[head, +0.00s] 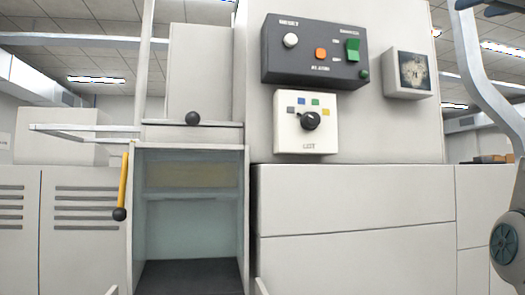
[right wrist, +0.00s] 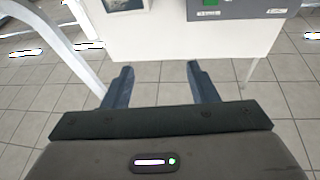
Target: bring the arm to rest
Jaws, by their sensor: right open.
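My right gripper (right wrist: 160,70) shows in the right wrist view with its two dark fingers spread apart. Nothing is between the fingers; a pale panel and tiled floor lie beyond them. In the head view my right arm (head: 490,95) runs up along the right edge, raised and clear of the machine front. A dark part of it is cut off at the top right corner, so the fingers cannot be made out there. My left gripper is not in view.
A dark control box (head: 315,52) with a green switch, a white selector box (head: 305,122) with a black knob, and a small display box (head: 408,74) sit on the grey machine. An open bay (head: 190,225) with a yellow lever (head: 123,185) stands left.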

